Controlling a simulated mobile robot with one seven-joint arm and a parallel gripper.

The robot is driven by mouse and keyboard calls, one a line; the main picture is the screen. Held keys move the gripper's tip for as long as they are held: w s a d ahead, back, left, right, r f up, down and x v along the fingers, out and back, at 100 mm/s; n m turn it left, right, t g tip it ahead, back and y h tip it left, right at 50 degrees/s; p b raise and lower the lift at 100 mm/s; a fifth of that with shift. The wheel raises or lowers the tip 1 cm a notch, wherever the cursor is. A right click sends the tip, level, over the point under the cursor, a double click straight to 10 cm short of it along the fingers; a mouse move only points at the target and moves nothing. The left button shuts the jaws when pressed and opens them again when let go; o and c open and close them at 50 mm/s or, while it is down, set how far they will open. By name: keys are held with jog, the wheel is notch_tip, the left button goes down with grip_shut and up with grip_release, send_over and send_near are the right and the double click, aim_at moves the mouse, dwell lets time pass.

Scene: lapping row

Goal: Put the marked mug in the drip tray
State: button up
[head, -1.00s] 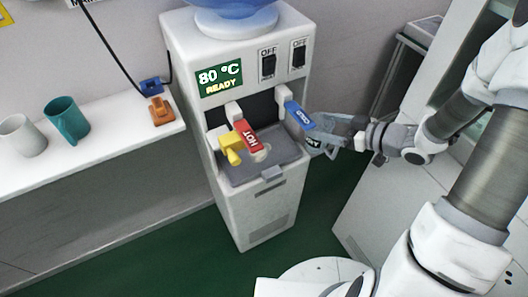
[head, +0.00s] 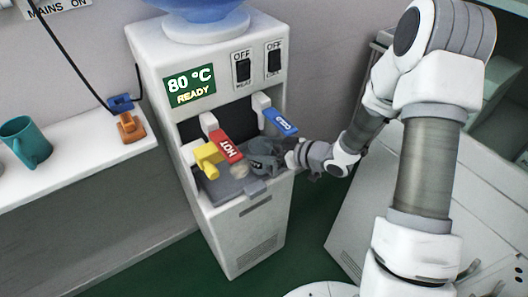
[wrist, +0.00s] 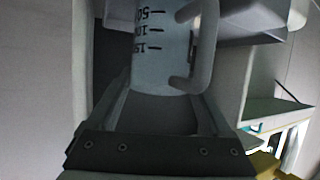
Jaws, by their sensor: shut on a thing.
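The marked mug (wrist: 160,55) is pale grey with black graduation lines and numbers. It appears upside down in the wrist view, with its handle at the right. My gripper (head: 268,157) is shut on it, with one finger on each side in the wrist view (wrist: 160,108). In the head view the mug (head: 258,166) is small, dark and partly covered by the fingers. It is over the right part of the grey drip tray (head: 226,189), beneath the blue cold tap. I cannot tell whether it touches the tray.
The white dispenser (head: 245,235) shows 80 °C READY. Its red hot lever (head: 226,147), blue cold lever (head: 281,122) and a yellow part (head: 207,158) project close above the tray. A teal mug (head: 27,142) stands on the shelf at left. A white cabinet (head: 355,215) stands at right.

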jog(key=shift+f, duration=0.2)
jog(key=o, duration=1.3)
jog(key=shift+r, duration=0.1)
